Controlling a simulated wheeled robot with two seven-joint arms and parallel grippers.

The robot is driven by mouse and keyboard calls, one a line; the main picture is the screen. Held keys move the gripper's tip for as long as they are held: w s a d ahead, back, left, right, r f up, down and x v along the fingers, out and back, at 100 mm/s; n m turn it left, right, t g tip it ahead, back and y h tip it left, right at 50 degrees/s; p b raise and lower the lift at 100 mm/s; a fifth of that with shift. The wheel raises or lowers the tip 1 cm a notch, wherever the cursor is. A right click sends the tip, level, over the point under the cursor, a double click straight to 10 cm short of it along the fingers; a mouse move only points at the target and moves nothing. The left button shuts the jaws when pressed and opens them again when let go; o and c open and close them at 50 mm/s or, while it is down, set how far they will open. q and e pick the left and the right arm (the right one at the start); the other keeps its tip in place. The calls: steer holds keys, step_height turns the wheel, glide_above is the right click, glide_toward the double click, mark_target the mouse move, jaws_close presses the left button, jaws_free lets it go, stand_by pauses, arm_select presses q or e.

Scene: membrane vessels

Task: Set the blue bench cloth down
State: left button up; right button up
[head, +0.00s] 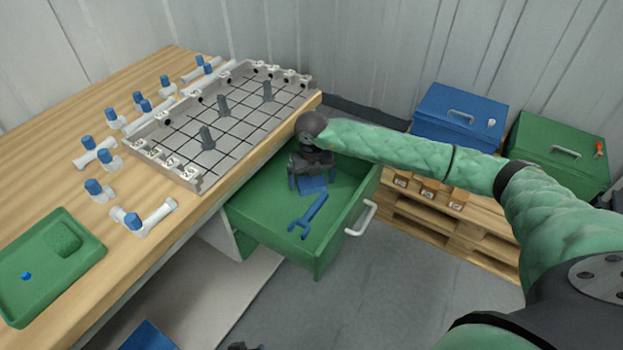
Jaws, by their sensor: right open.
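The blue bench cloth (313,186) is a small flat blue square inside the open green drawer (272,229). My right gripper (312,180) reaches down into the drawer from above. Its jaws are open, one finger on each side of the cloth's far part. The gripper hides that part, and I cannot tell whether the fingers touch the cloth. A small dark piece at the bottom edge may be the tip of my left gripper (243,346); its jaws cannot be made out.
A blue wrench-shaped tool (308,217) lies in the drawer in front of the cloth. The wooden bench (120,190) holds a grey gridded rack (230,125), several white, blue-capped vessels and a green tray (75,285). Blue (460,110) and green (560,150) boxes stand on a pallet at right.

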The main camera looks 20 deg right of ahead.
mark_target(311, 182)
steer(key=shift+r, duration=0.1)
steer(key=shift+r, duration=0.15)
step_height(311, 182, up, 3)
steer(key=shift+f, duration=0.1)
arm_select(q)
step_height(311, 182, down, 6)
steer(key=b, duration=0.1)
steer(key=shift+d+t, duration=0.15)
steer(key=shift+t, duration=0.25)
arm_select(e)
step_height(311, 182, up, 9)
arm_select(q)
steer(key=shift+w, duration=0.15)
